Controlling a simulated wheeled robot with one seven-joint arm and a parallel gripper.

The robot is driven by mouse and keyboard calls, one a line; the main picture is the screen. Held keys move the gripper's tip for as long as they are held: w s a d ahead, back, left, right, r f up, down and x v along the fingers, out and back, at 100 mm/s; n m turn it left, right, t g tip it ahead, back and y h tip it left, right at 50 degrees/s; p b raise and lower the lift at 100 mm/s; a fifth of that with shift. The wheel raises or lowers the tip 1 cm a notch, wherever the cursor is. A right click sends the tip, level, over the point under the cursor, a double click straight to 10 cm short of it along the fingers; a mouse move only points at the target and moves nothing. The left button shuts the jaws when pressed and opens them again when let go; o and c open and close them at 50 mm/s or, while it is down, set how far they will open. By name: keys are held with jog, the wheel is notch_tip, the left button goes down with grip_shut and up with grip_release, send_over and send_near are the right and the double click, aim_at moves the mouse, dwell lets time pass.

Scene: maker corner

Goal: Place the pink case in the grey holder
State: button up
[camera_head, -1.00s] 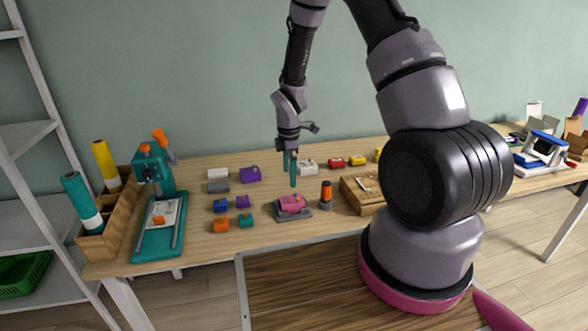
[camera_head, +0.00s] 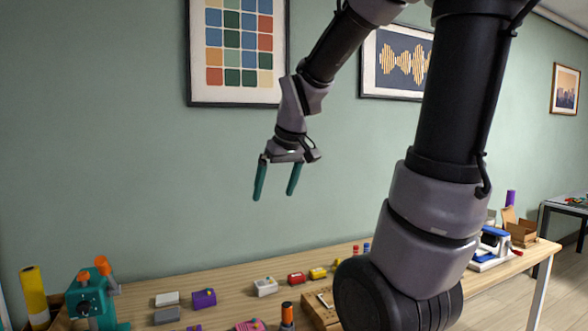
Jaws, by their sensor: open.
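The pink case (camera_head: 250,325) shows only as its top, cut off by the bottom edge of the head view, on the workbench. The grey holder is below the frame edge now; the earlier frame shows the pink case sitting on a grey base there. My gripper (camera_head: 275,196) is open and empty, its two teal fingers apart and pointing down. It is raised well above the bench, against the wall, and is clear of the case.
An orange-and-dark cylinder (camera_head: 287,313) stands just right of the case. A purple block (camera_head: 204,298), a white block (camera_head: 265,287) and a red block (camera_head: 297,278) lie behind. A teal press (camera_head: 92,300) is at left. The air around my gripper is free.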

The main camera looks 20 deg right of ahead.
jog(key=s+r+m+t, duration=0.2)
jog(key=s+r+m, duration=0.4)
jog(key=s, duration=0.4)
jog(key=shift+s+d+y, duration=0.15)
jog(key=shift+s+y, duration=0.15)
jog(key=shift+y, duration=0.1)
